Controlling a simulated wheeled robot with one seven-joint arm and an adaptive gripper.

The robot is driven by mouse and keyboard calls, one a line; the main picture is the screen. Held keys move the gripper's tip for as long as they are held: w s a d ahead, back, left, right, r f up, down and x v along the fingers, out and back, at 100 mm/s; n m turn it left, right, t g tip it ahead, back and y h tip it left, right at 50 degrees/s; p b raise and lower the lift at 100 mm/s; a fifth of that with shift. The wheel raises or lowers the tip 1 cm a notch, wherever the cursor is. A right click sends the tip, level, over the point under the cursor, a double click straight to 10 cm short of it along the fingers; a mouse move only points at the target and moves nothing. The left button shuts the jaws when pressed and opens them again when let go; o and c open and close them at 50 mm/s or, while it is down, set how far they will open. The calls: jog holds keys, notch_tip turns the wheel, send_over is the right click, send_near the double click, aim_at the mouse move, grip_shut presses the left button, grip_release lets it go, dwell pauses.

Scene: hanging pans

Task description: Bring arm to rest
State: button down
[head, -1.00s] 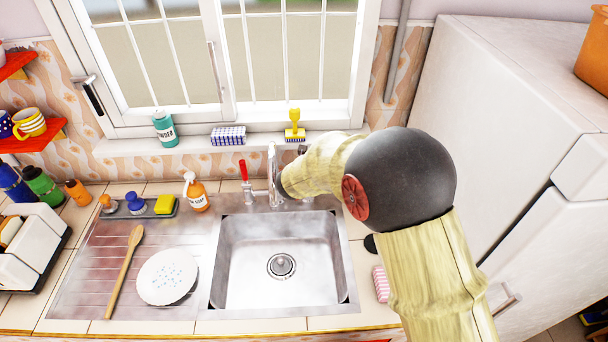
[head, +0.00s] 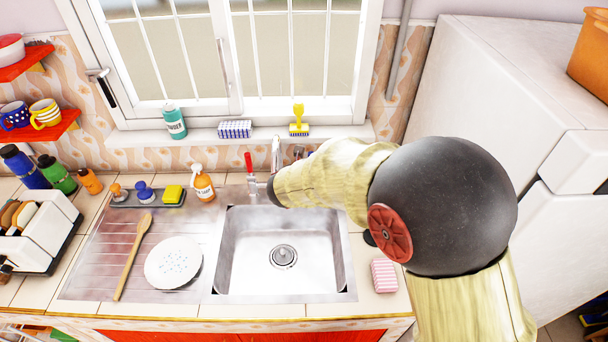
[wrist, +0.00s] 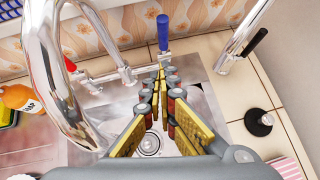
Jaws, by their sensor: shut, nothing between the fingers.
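My gripper (wrist: 162,78) shows in the wrist view with its yellow-padded fingers shut and nothing between them. It is above the back part of the sink area, with the blue-handled tap (wrist: 163,32) just beyond its fingertips. I cannot tell if they touch. The curved chrome spout (wrist: 48,60) stands close on the left. In the head view my arm (head: 440,205), pale sleeved with a dark ball joint, reaches from the lower right toward the tap. The gripper itself is hidden behind the arm there.
The steel sink (head: 225,255) is empty. A white plate (head: 173,263) and wooden spoon (head: 133,255) lie on the drainboard. A soap bottle (head: 203,186) stands behind. A pink striped sponge (head: 384,275) lies right of the sink, and a white fridge (head: 480,90) bounds the right.

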jog(key=s+d+r+m+g+h, duration=0.1)
jog(key=s+d+m+g, duration=0.2)
jog(key=s+d+m, duration=0.5)
jog(key=s+d+r+m+g+h, duration=0.15)
jog(key=s+d+m, duration=0.35)
jog(key=s+m, duration=0.65)
jog(key=s+d+r+m+y+b, duration=0.2)
jog(key=s+r+m, duration=0.2)
jog(key=s+m, duration=0.3)
jog(key=s+d+r+m+y+b, duration=0.2)
jog(key=s+r+m, duration=0.2)
jog(key=s+m, duration=0.3)
jog(key=shift+s+d+r+b, duration=0.35)
jog(key=shift+s+b, duration=0.05)
jog(key=shift+s, duration=0.7)
jog(key=shift+a+t, duration=0.1)
jog(key=shift+t, duration=0.15)
